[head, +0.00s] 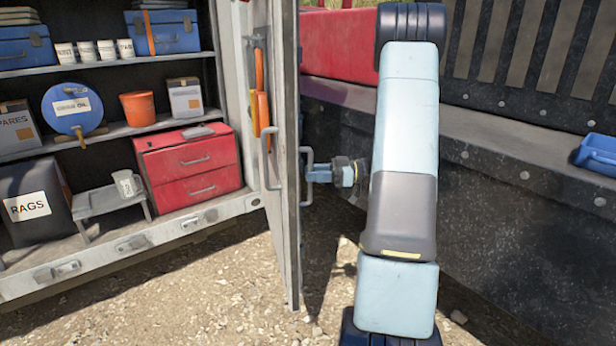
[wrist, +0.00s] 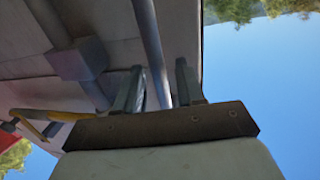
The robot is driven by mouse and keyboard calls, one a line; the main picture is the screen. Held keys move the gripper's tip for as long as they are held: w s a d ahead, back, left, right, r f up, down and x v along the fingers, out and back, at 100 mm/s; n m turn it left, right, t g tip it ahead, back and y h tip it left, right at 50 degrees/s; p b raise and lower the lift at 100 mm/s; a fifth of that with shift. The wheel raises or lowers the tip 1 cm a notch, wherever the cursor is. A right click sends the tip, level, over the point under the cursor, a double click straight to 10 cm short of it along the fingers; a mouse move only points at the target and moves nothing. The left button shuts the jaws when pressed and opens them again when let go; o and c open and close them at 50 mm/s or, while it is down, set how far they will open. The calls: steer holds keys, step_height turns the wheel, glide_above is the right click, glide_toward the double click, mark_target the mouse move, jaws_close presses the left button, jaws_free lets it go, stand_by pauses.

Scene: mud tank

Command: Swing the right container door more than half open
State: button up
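The right container door (head: 285,150) stands swung out, seen nearly edge-on in the head view. Its underside and face fill the upper left of the wrist view (wrist: 105,25). The vertical bar handle (head: 305,192) is on the door's right-hand face. My gripper (head: 311,173) reaches it from the right. In the wrist view the handle bar (wrist: 148,35) passes between my two fingers (wrist: 158,85), which are drawn close together around it. Finger contact with the bar is hard to see.
The container's shelves hold a red drawer chest (head: 187,168), a blue drum (head: 72,108) and an orange bucket (head: 138,108). A second handle (head: 265,160) is on the door's left face. A dark wall with a ledge (head: 500,160) stands behind my arm. Gravel (head: 210,290) before the container is clear.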

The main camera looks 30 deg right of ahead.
steer(key=v, duration=1.3)
steer(key=shift+d, duration=0.15)
